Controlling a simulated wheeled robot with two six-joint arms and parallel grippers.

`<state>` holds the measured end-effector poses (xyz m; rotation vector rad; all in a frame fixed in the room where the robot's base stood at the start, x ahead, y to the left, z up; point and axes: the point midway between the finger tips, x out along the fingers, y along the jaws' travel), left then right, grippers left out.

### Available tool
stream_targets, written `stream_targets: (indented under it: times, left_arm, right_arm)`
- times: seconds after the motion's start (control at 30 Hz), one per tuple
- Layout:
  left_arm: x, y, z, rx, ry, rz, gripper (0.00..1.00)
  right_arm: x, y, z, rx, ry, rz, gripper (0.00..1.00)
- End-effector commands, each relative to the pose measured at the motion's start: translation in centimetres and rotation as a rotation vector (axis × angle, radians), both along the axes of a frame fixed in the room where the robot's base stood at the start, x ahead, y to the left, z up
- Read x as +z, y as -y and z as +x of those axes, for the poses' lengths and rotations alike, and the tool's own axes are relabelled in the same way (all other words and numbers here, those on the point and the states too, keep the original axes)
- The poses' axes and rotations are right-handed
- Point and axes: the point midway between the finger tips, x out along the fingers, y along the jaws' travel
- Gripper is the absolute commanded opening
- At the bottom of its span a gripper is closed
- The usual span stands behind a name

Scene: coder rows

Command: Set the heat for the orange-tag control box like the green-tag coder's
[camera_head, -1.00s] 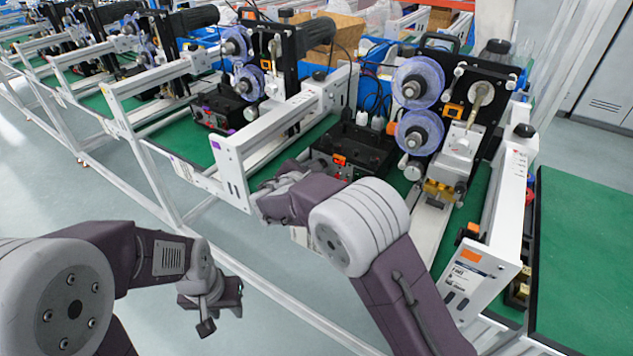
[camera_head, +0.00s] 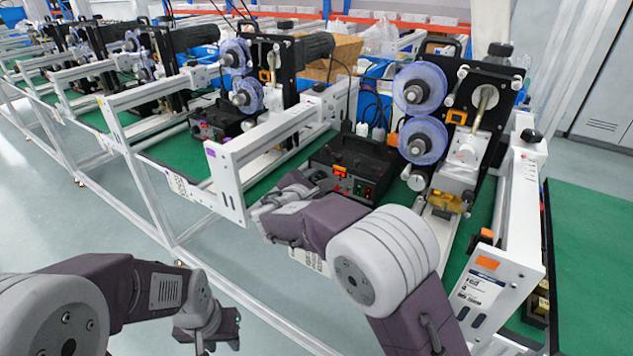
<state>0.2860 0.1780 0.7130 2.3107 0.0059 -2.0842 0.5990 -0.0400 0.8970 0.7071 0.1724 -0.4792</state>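The orange-tag coder stands at right, with an orange tag (camera_head: 487,263) on its white frame end. Its black control box (camera_head: 352,160) sits on the green bench left of the purple-blue reels. A small lit orange-red display (camera_head: 340,171) and small controls show on its front; digits are too small to read. My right gripper (camera_head: 272,200) is in front and left of the box, with no visible contact; its finger opening is unclear. My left gripper (camera_head: 215,334) hangs low over the floor, away from the coders; its opening is unclear. I cannot make out a green tag.
A coder with a purple tag (camera_head: 210,152) and its own black control box (camera_head: 218,118) stands to the left. More coders recede to the far left. White frame rails rise between the stations. A bare green surface (camera_head: 590,250) is at right.

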Motion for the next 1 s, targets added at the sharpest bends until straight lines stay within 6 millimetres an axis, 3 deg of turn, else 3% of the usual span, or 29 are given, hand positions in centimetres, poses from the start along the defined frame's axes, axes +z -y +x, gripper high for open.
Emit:
stream_targets:
  times: [0.3, 0.7, 1.0]
  left_arm:
    - [0.1, 0.0, 0.0, 0.000, 0.000, 0.000, 0.36]
    - [1.2, 0.0, 0.0, 0.000, 0.000, 0.000, 0.36]
    - [1.2, 0.0, 0.0, 0.000, 0.000, 0.000, 0.36]
  right_arm:
    - [0.1, -0.2, -0.3, 0.001, -0.001, 0.000, 0.35]
    - [2.6, -3.0, -7.0, 0.004, 0.000, 0.000, 0.35]
    - [2.8, -3.3, -8.0, 0.000, 0.000, -0.001, 0.35]
